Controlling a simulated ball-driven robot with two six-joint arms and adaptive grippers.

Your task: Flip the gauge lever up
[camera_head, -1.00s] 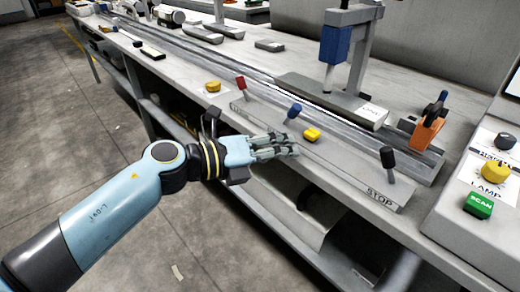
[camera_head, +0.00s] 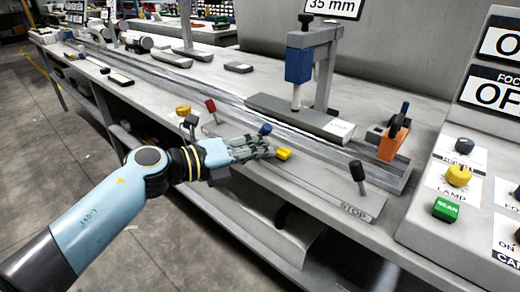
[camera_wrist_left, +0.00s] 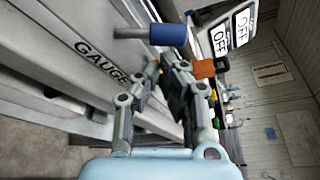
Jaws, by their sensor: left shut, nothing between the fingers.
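The gauge lever has a blue knob (camera_head: 265,128) and stands on the panel along the bench front. The left wrist view shows its blue knob (camera_wrist_left: 168,34) and grey shaft beside the word GAUGE (camera_wrist_left: 102,60). My left gripper (camera_head: 270,150) is shut and empty, just in front of the lever, and hides its shaft in the head view. In the left wrist view the fingers (camera_wrist_left: 166,72) lie beside the lever, with a visible gap to the knob. Contact elsewhere cannot be told. My right gripper is not in view.
A yellow button (camera_head: 284,154) sits close by my left fingertips. A red lever (camera_head: 211,105) stands to the left and a black lever (camera_head: 358,172) to the right near STOP. An orange clamp (camera_head: 393,142) and a press with a blue block (camera_head: 299,65) stand behind.

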